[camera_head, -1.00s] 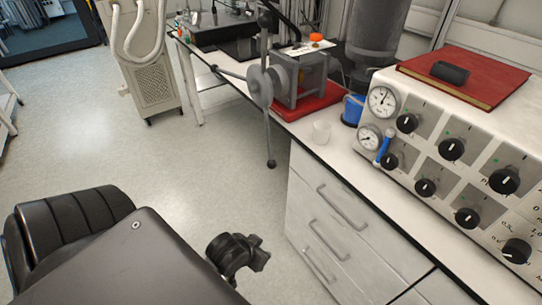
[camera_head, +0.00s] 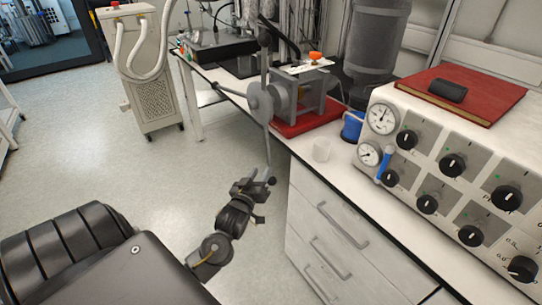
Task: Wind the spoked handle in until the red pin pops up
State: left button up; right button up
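The spoked handle (camera_head: 260,101) is a grey hub on the side of a grey clamp unit (camera_head: 310,95). One spoke points up, one left, and one hangs down past the bench edge to a dark ball tip. An orange-red knob (camera_head: 315,55) sits on top of the unit; I cannot tell whether it is the red pin. My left gripper (camera_head: 258,187) is beside the lower spoke's ball end in the picture. Whether it touches the spoke is unclear, and its finger opening is too small and dark to judge. My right gripper is not in view.
The unit stands on a red base (camera_head: 300,123) on the white bench. A white cup (camera_head: 321,149), a blue container (camera_head: 352,126) and a control panel (camera_head: 455,165) stand to its right. Drawers (camera_head: 330,220) lie below the bench; open floor is at left.

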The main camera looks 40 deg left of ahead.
pick_arm(q)
jog(key=x, duration=1)
jog(key=shift+w+p, duration=0.15)
jog(key=shift+p, duration=0.15)
grip_shut()
